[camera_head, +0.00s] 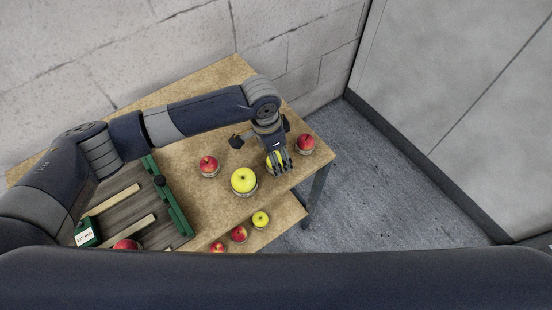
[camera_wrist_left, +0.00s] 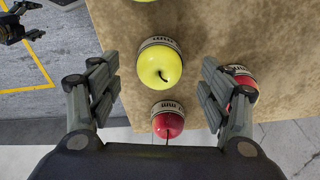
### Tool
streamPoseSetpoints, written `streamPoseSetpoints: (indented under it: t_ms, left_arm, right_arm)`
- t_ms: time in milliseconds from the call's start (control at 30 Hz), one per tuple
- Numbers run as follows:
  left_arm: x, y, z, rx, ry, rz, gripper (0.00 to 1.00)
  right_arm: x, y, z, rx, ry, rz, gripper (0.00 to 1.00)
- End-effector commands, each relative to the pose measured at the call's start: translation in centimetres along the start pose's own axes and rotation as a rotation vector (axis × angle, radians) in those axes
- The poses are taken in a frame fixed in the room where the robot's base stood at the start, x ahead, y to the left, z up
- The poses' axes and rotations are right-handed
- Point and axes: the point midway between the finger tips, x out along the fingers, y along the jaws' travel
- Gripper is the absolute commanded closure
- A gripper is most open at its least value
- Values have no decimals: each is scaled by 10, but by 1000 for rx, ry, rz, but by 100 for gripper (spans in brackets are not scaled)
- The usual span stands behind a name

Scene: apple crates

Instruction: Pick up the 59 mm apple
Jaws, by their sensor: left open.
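My left gripper (camera_head: 278,163) is over the far right part of the table, its fingers in front of a yellow apple (camera_head: 270,161). In the left wrist view the open left gripper (camera_wrist_left: 158,85) has its fingers apart on either side of this yellow apple (camera_wrist_left: 159,65), which sits in a printed ring; no contact shows. A red apple (camera_wrist_left: 168,125) in a ring is just below it there. A larger yellow apple (camera_head: 244,180) and red apples (camera_head: 208,163) (camera_head: 305,142) stand around. The ring print is too small to read, so I cannot tell which apple is 59 mm.
A green-edged crate (camera_head: 172,207) with wooden slats is at the left, a red apple (camera_head: 127,244) at its near end. Several smaller apples (camera_head: 260,219) stand on a lower surface in front. A dark gripper (camera_wrist_left: 14,27), apparently my right one, shows at the wrist view's upper left.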

Motion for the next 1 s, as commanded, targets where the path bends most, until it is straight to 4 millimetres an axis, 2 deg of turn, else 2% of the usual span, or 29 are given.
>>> streamPoseSetpoints:
  t_ms: [33, 167, 433, 633, 667, 1000]
  left_arm:
    - [6, 1, 1, -1, -3, 2, 28]
    - [21, 0, 0, -1, 0, 1, 28]
    - [25, 0, 0, 1, 2, 0, 28]
    - [24, 0, 0, 0, 1, 0, 74]
    - [25, 0, 0, 0, 1, 0, 76]
    - [23, 0, 0, 0, 2, 0, 76]
  right_arm:
    - [-5, 2, -14, 0, 21, 2, 27]
    - [-6, 3, -28, 1, 44, 3, 27]
    - [-5, 1, -13, 1, 19, 1, 27]
    - [-5, -2, 1, 1, -2, -2, 27]
    - [-5, -2, 2, 1, -3, -2, 27]
    - [-4, 0, -9, 2, 13, 0, 27]
